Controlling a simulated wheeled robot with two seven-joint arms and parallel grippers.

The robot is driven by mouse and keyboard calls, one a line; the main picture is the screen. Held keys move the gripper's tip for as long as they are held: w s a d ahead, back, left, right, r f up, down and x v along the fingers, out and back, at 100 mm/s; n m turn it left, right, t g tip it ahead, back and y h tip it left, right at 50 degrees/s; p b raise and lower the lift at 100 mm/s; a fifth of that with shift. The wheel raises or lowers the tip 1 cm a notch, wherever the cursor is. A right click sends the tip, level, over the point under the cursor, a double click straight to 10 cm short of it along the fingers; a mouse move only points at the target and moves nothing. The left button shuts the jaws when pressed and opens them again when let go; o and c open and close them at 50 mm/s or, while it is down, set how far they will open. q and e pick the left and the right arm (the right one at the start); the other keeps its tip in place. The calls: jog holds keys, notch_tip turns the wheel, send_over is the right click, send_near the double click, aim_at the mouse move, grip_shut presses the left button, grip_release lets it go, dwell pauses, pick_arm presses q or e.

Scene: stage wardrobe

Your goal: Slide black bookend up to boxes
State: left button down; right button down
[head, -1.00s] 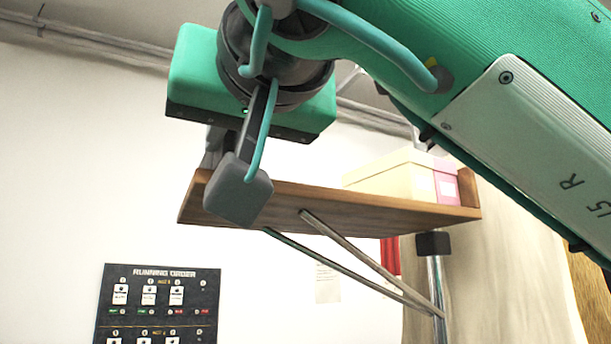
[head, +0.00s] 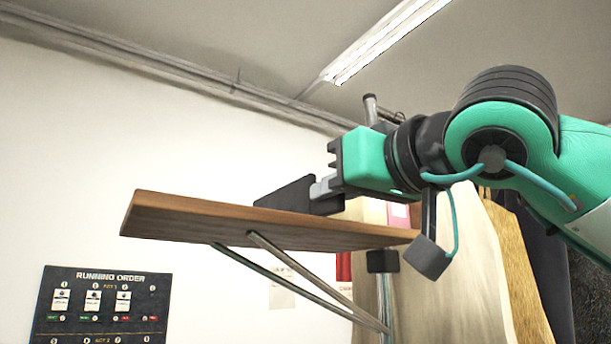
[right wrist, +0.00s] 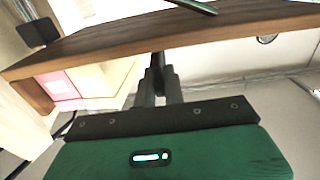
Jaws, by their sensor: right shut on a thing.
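The black bookend (head: 283,196) is a dark upright plate on the wooden shelf (head: 200,217), towards its right half. My right gripper (head: 324,189) is shut on the bookend's right edge. In the right wrist view my gripper's fingers (right wrist: 157,88) meet a dark, nearly edge-on piece at the shelf's edge. The boxes are a cream box (head: 371,211) and a pink box (head: 398,214) at the shelf's right end, partly hidden behind my gripper. The pink box (right wrist: 58,88) and cream box (right wrist: 108,80) also show in the right wrist view. I cannot tell the gap between bookend and boxes. My left gripper is out of view.
Metal struts (head: 290,275) brace the shelf from below, by a pole with a black clamp (head: 382,261). A running-order board (head: 100,308) hangs on the wall at lower left. The shelf's left part looks clear. Hanging cloth (head: 450,270) is on the right.

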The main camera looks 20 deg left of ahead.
jog(key=shift+w+d, duration=0.1)
jog(key=shift+w, duration=0.1)
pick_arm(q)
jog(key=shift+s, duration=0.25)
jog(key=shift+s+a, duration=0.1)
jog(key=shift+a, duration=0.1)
pick_arm(e)
jog(key=c, duration=1.5)
grip_release()
